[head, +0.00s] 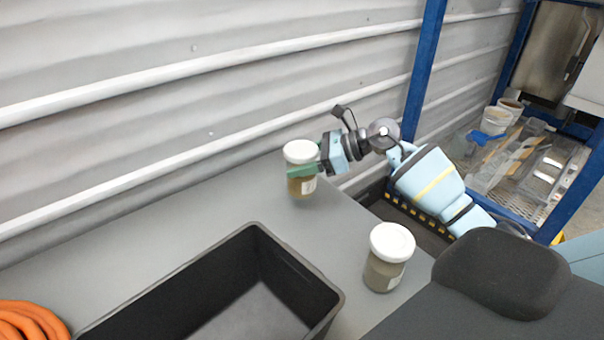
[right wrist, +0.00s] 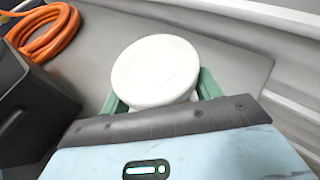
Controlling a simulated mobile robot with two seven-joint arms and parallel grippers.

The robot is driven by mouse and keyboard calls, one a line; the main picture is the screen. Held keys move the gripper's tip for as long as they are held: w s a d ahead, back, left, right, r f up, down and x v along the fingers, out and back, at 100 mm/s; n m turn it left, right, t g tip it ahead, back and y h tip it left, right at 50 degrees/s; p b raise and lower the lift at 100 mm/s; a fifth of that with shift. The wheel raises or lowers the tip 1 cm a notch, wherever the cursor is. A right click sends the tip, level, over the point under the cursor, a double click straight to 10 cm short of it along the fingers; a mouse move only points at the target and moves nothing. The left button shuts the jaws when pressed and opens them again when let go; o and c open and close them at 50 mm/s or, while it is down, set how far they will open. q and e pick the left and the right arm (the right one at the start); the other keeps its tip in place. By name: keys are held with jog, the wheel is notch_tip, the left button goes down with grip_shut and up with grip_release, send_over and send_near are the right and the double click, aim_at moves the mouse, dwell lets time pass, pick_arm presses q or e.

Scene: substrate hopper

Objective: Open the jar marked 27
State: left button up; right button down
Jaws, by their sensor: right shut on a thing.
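A jar with a white lid (head: 301,152) and brownish contents stands near the back edge of the grey table. My right gripper (head: 303,171) reaches it from the right, its green fingers shut around the jar just below the lid. In the right wrist view the round white lid (right wrist: 156,72) sits between the green fingers (right wrist: 160,98) and looks seated on the jar. A second jar (head: 388,258) with a white lid stands upright near the table's right edge, apart from any gripper. I cannot read a number on either jar. My left gripper is not in view.
A black open bin (head: 258,230) stands on the table (head: 205,212) in front of the held jar. An orange coiled hose (head: 28,322) lies at the lower left. A corrugated wall (head: 150,100) is close behind. A blue-framed rack (head: 424,65) stands at the right.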

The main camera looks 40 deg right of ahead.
jog(key=shift+f, duration=1.8)
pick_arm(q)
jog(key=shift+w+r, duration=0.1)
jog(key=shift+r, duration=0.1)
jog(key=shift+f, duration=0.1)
pick_arm(e)
jog(key=shift+f, duration=0.1)
jog(key=shift+f, duration=0.15)
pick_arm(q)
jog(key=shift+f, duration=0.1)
pick_arm(e)
jog(key=shift+c, duration=1.8)
grip_release()
jog(key=shift+s+d+r, duration=0.1)
jog(key=shift+d+r, duration=0.05)
jog(key=shift+r, duration=0.15)
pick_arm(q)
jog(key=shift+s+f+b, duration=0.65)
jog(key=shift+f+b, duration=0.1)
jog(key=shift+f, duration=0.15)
pick_arm(e)
jog(key=v, duration=1.1)
jog(key=shift+d, duration=0.25)
